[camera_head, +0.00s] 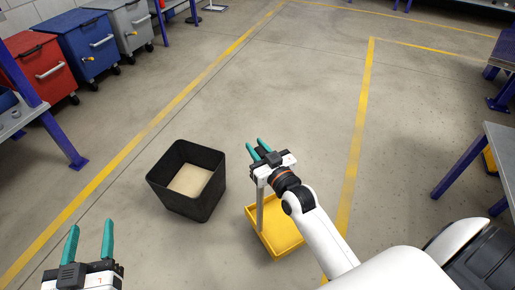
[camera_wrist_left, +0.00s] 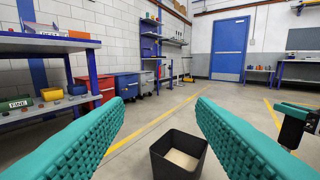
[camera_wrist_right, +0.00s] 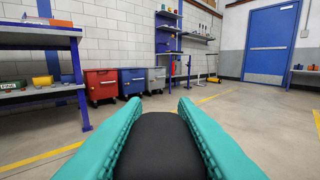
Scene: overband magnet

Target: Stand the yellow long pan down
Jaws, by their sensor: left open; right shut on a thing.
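The yellow long pan (camera_head: 278,236) is a yellow tray with a tall grey handle, to the right of the black bin in the head view. I cannot tell whether it touches the floor. My right gripper (camera_head: 257,149) is above it, at the top of its handle. It is shut on the black handle end (camera_wrist_right: 160,145), which fills the space between the teal fingers in the right wrist view. My arm hides part of the pan. My left gripper (camera_head: 90,240) is open and empty at the lower left of the head view.
An open black bin (camera_head: 208,198) with a beige bottom stands left of the pan; it also shows in the left wrist view (camera_wrist_left: 178,168). Red, blue and grey cabinets (camera_head: 86,42) line the upper left. A table (camera_head: 497,140) stands at right. The floor beyond the bin is clear.

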